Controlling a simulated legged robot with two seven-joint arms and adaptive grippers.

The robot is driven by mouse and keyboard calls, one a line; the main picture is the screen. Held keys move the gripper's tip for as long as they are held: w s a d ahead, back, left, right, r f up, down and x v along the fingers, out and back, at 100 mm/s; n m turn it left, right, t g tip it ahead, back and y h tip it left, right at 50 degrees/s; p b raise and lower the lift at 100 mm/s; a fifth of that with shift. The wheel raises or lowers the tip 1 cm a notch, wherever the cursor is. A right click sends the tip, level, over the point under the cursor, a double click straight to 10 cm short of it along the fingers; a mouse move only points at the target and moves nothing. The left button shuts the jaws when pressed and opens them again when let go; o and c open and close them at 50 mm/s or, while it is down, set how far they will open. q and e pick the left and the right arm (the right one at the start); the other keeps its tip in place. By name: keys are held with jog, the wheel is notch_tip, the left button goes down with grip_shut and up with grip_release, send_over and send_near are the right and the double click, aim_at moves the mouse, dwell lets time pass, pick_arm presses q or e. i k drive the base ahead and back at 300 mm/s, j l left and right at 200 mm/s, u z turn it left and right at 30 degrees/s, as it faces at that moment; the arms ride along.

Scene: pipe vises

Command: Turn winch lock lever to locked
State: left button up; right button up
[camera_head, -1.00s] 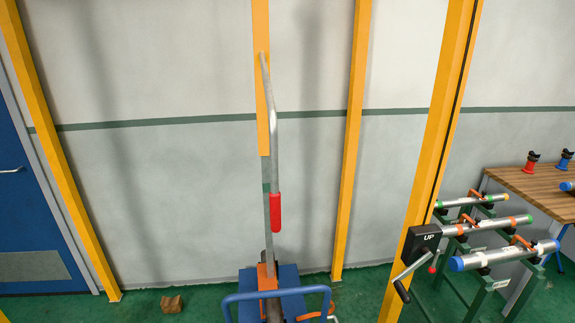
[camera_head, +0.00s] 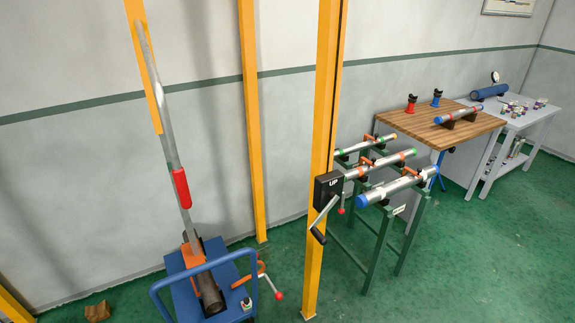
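The winch (camera_head: 328,186) is a black box marked "UP" on the yellow post (camera_head: 324,120), near the middle of the head view. A grey crank with a black grip (camera_head: 318,235) hangs from it toward the lower left. A small lever with a red knob (camera_head: 341,211) sticks out below the box on its right side; I take this for the lock lever. Whether it stands locked cannot be told. Neither of my grippers is in view, and nothing touches the winch.
A blue cart (camera_head: 205,285) with a long pole and red handle (camera_head: 181,188) stands at lower left. Pipes on green stands (camera_head: 377,245) are right of the post. A wooden table (camera_head: 440,130) and a grey table (camera_head: 538,118) stand behind. Green floor (camera_head: 470,265) is free at right.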

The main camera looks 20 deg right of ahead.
aim_at(341, 210)
jog(key=l+z, duration=0.1)
jog(key=z, duration=1.1)
